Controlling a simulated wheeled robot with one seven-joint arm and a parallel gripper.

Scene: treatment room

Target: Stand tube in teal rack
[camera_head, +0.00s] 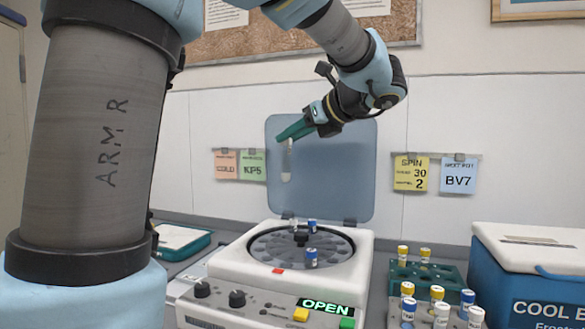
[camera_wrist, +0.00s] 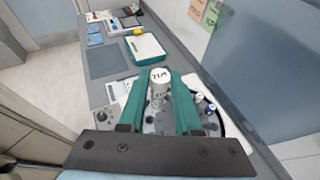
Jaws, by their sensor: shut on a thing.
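My gripper (camera_head: 287,135) is shut on a tube (camera_head: 287,163) with a white cap. The tube hangs roughly upright in the air above the open centrifuge, in front of its raised lid. In the wrist view the marked white cap (camera_wrist: 160,76) shows between the teal fingers (camera_wrist: 183,105). The teal rack (camera_head: 447,274) stands on the counter to the right of the centrifuge, well below and right of my gripper. Yellow-capped tubes (camera_head: 403,254) stand at its back. Tubes with yellow, blue and white caps are at the front, partly cut off.
The centrifuge (camera_head: 220,268) has its lid (camera_head: 340,170) up and its display reads OPEN. A blue cool box (camera_head: 510,285) with a white lid is right of the rack. A teal-edged tray (camera_head: 198,246) lies at left.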

